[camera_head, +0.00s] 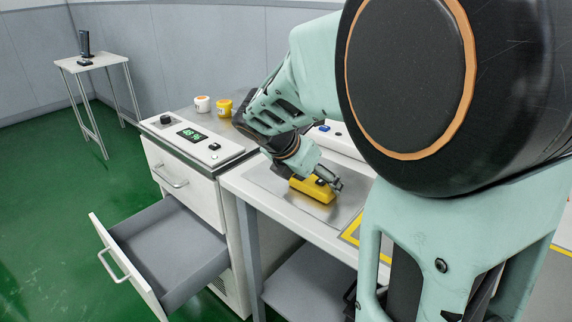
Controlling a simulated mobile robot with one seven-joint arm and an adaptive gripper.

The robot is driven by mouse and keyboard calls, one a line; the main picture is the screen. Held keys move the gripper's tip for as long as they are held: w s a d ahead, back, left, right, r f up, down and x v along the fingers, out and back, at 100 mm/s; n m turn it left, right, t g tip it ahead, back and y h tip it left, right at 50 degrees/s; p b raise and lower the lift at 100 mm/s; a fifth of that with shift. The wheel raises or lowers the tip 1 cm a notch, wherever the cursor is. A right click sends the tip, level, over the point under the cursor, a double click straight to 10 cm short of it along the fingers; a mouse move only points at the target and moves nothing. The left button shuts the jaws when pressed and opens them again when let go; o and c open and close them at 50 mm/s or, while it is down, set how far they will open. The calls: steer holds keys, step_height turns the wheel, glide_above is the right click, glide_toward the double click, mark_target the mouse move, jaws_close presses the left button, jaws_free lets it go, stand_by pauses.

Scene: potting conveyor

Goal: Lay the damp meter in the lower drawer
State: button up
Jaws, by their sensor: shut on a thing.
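A yellow device that looks like the damp meter (313,190) is over the grey metal plate on the bench. My gripper (325,179) is shut on it from above. I cannot tell whether the meter touches the plate or is slightly lifted. My gripper and wrist hide part of its top. The lower drawer (165,254) of the white cabinet is pulled open, and the part of its grey inside that shows is empty. It is to the left of my gripper and lower than the bench top. The upper drawer (180,180) is shut.
The cabinet top carries a control panel (193,136) with a lit display, a white jar (202,104) and a yellow jar (224,108). A bench leg (250,258) stands beside the open drawer. A small side table (90,62) is at the back left. Green floor is clear at left.

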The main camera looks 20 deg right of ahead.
steer(key=shift+c, duration=1.4)
steer(key=shift+r, duration=0.15)
